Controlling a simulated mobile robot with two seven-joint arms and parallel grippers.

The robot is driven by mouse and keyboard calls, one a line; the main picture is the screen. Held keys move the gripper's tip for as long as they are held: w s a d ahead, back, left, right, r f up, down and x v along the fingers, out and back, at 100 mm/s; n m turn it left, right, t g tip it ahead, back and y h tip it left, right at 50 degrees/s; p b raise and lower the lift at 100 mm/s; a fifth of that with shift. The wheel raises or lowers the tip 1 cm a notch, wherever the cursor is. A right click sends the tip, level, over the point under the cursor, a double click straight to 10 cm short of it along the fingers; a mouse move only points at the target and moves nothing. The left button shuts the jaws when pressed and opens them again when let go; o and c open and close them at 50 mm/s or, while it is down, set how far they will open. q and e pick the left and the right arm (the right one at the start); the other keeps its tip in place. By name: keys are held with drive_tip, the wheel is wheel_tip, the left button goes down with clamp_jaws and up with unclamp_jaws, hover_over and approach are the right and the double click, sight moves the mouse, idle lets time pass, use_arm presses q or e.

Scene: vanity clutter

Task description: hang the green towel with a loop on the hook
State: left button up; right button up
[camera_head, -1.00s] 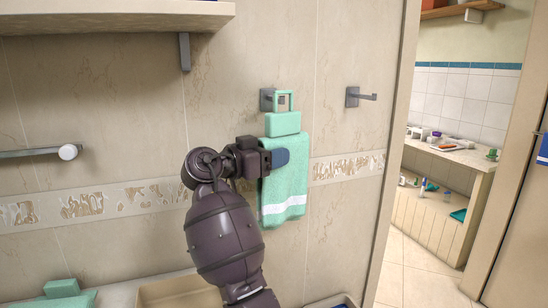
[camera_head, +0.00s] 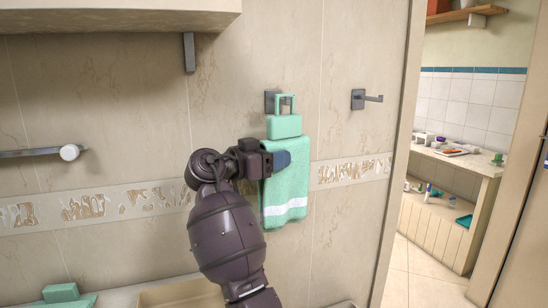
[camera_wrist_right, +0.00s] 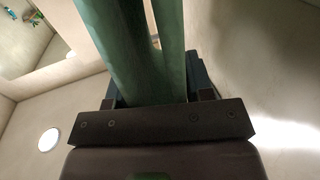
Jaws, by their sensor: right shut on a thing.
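The green towel (camera_head: 287,190) hangs upright against the tiled wall, with a white stripe near its lower edge and a square loop (camera_head: 295,107) on top. The loop is at the left grey hook (camera_head: 270,101). The hook's peg shows behind or within the loop's opening; I cannot tell whether the loop is around it. My right gripper (camera_head: 279,160) is shut on the towel's upper part from the left. In the right wrist view, green cloth (camera_wrist_right: 138,50) fills the space between the fingers. My left gripper is not in view.
A second, free hook (camera_head: 370,99) is on the wall to the right. A shelf (camera_head: 110,20) with a bracket juts out at upper left, and a towel bar (camera_head: 30,153) sits below it. A doorway at right shows a bench (camera_head: 455,165) with small items.

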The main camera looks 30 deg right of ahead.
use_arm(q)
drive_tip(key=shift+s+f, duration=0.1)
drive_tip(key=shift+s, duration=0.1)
use_arm(e)
drive_tip(key=o, duration=1.3)
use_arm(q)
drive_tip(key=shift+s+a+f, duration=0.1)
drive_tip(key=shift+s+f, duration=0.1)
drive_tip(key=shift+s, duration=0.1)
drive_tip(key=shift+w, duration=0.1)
use_arm(e)
drive_tip(key=shift+a, duration=0.15)
use_arm(q)
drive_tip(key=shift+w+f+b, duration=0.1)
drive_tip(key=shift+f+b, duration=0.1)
drive_tip(key=shift+b, duration=0.2)
use_arm(e)
drive_tip(key=a, duration=1)
drive_tip(key=shift+s+a, duration=0.15)
drive_tip(key=shift+a, duration=0.1)
drive_tip(key=shift+s, duration=0.1)
